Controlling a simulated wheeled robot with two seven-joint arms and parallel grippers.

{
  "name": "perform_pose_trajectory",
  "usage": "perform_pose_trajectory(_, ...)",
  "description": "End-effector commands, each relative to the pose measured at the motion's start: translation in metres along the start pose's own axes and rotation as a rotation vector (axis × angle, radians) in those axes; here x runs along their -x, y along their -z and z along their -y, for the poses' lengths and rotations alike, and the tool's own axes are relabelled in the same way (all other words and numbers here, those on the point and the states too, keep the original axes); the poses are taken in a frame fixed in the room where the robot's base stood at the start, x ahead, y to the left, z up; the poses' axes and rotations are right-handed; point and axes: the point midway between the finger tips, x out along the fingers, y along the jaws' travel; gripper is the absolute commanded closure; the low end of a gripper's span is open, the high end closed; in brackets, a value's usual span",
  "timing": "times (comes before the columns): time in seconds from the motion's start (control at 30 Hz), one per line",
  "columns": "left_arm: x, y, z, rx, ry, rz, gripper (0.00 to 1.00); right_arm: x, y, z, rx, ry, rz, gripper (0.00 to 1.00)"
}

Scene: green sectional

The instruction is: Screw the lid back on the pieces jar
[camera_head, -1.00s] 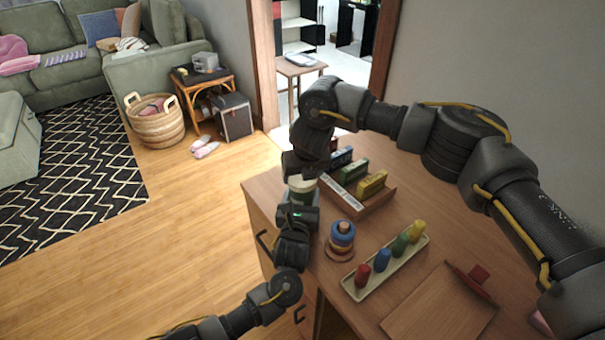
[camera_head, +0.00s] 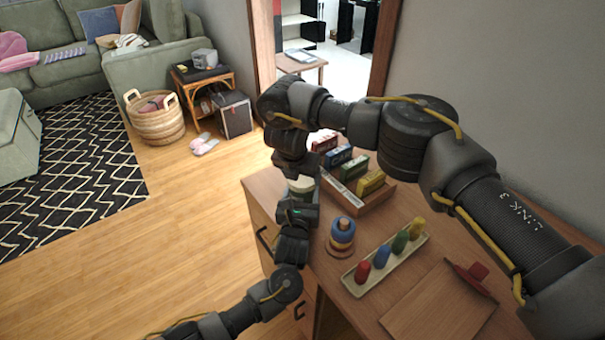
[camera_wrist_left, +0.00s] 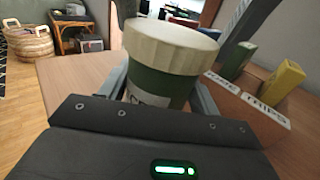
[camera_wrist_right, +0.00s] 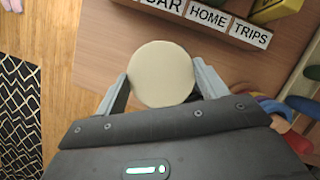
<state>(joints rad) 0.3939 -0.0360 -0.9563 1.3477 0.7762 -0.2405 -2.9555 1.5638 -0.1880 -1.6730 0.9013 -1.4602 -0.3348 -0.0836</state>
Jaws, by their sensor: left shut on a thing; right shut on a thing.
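The pieces jar (camera_wrist_left: 158,84) is a green jar with a pale label, standing upright on the desk (camera_head: 262,186). Its cream lid (camera_wrist_left: 170,45) sits on top of it; the left wrist view does not show whether the threads are engaged. In the right wrist view the lid (camera_wrist_right: 161,74) is a round disc between the fingers. My left gripper (camera_head: 302,203) is shut on the jar body from the side. My right gripper (camera_head: 298,176) is above the jar, shut on the lid. The arms hide much of the jar in the head view.
A wooden box (camera_head: 362,205) with labelled compartments and coloured blocks stands close right of the jar. A ring stacker (camera_head: 342,236) and a peg tray (camera_head: 357,289) are nearer. A wooden board (camera_head: 440,310) lies at the front right. The desk's left edge is close to the jar.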

Motion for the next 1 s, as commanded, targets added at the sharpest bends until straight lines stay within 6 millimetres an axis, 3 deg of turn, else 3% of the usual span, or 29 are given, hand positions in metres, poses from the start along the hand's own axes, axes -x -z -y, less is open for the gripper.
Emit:
perform_pose_trajectory(0.17, 0.0, 0.0, 0.0, -0.002, 0.001, 0.0, 1.0, 0.001, 0.0, -0.001, -0.165, 0.066, 0.004, 0.5)
perform_pose_trajectory(0.43, 0.0, 0.0, 0.0, -0.002, 0.001, -0.001, 1.0, 0.001, 0.0, -0.001, -0.177, 0.068, 0.002, 0.5)
perform_pose_trajectory(0.47, 0.0, 0.0, 0.0, -0.002, 0.001, -0.001, 1.0, 0.001, 0.0, -0.002, -0.177, 0.067, 0.002, 0.27)
perform_pose_trajectory(0.6, 0.0, 0.0, 0.0, -0.002, 0.001, -0.001, 1.0, 0.001, 0.0, -0.001, -0.176, 0.067, 0.002, 0.09)
perform_pose_trajectory(0.87, 0.0, 0.0, 0.0, -0.001, 0.0, 0.0, 1.0, 0.001, 0.0, -0.001, -0.176, 0.067, 0.003, 0.07)
perform_pose_trajectory(1.0, 0.0, 0.0, 0.0, -0.002, 0.0, 0.0, 1.0, 0.011, -0.005, -0.001, -0.175, 0.066, 0.007, 0.07)
